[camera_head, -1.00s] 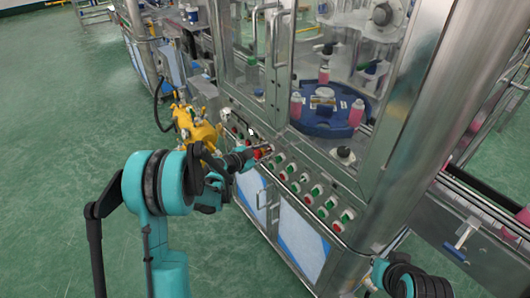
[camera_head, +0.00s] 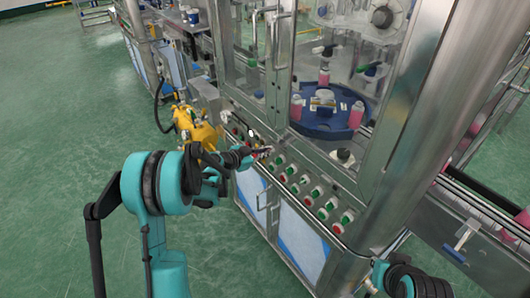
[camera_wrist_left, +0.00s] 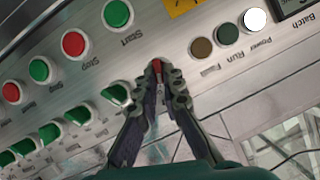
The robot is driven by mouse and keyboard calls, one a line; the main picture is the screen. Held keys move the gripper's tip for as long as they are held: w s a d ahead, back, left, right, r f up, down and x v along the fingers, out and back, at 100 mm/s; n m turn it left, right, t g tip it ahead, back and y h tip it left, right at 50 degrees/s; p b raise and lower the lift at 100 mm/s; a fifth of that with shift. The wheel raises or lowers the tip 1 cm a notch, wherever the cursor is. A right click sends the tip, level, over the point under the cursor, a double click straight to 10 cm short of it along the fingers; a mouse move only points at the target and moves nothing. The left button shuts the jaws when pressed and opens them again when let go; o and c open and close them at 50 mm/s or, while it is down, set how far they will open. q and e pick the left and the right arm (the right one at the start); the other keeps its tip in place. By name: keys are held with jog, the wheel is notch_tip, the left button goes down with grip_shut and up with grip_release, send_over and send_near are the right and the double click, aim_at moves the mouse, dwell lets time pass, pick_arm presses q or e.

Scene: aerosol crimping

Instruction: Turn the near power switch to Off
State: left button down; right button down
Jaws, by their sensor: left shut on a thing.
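The control panel (camera_head: 300,185) runs along the front of the machine cabinet. My left gripper (camera_wrist_left: 158,82) is shut on a red switch handle (camera_wrist_left: 157,66) in the left wrist view. Most of the switch is hidden between the fingertips, and its label cannot be read. In the head view the same gripper (camera_head: 262,152) reaches the panel from the left. The switch there is mostly hidden by the fingers. My right gripper is not in view; only part of the right arm shows at the bottom right.
Green switches (camera_wrist_left: 115,93) stand in a row beside the gripped one. A green Start button (camera_wrist_left: 117,13) and red Stop button (camera_wrist_left: 74,44) are close by. A lit white Power lamp (camera_wrist_left: 255,20) is at upper right. A yellow machine part (camera_head: 195,128) stands near my left arm.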

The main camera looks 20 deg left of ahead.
pick_arm(q)
jog(key=n+g+h, duration=0.1)
jog(key=n, duration=0.1)
jog(key=n+h, duration=0.1)
jog(key=n, duration=0.1)
jog(key=a+n+g+h, duration=0.1)
jog(key=n, duration=0.1)
jog(key=shift+w+g, duration=0.3)
jog(key=shift+w, duration=0.05)
jog(key=shift+n+h, duration=0.3)
dwell(0.4)
jog(key=c, duration=1.7)
grip_release()
jog(key=v, duration=1.2)
